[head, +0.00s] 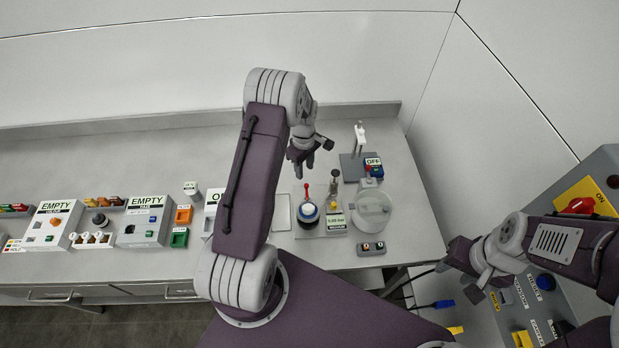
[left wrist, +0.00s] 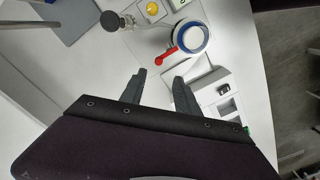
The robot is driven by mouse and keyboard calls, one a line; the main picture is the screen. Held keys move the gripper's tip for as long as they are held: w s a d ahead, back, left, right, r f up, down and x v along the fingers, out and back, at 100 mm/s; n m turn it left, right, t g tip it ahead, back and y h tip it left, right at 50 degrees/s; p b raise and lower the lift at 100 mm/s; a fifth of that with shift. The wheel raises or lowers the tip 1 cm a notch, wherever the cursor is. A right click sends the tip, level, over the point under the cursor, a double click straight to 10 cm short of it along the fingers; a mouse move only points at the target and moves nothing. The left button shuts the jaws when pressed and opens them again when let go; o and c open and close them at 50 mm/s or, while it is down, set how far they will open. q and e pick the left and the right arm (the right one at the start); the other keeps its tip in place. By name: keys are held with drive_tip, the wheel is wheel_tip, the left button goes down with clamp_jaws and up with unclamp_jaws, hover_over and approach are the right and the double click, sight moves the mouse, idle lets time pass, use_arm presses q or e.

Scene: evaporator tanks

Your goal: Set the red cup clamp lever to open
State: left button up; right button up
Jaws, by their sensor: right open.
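The red lever (head: 306,191) stands up at the far side of a round cup with a blue ring (head: 308,214) on the bench. In the left wrist view the red lever (left wrist: 167,57) sticks out from the rim of the blue-ringed cup (left wrist: 189,38) toward my fingers. My left gripper (head: 310,160) is over the bench behind the lever. In the left wrist view its two fingers (left wrist: 158,76) are apart and empty, with the lever just beyond the gap, not between them. My right gripper (head: 455,277) is open and empty at the right, away from the cup.
A yellow gauge box (head: 336,221) and a clear round lid (head: 373,208) stand right of the cup. A stand (head: 359,150) is at the back right. Labelled boxes (head: 144,220) fill the left bench. A control console (head: 590,200) is at the right.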

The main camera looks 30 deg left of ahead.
sight(306, 185)
use_arm(q)
drive_tip(key=f+p, duration=0.1)
drive_tip(key=f, duration=0.1)
drive_tip(key=f+p, duration=0.1)
drive_tip(key=f, duration=0.2)
drive_tip(key=f+p, duration=0.1)
drive_tip(key=f, duration=0.2)
drive_tip(key=shift+w+d+f+p, duration=0.1)
drive_tip(key=shift+w+d+p, duration=0.1)
drive_tip(key=shift+d+p, duration=0.15)
drive_tip(key=shift+s+a+f, duration=0.1)
drive_tip(key=shift+a+f, duration=0.05)
drive_tip(key=shift+f, duration=0.1)
clamp_jaws()
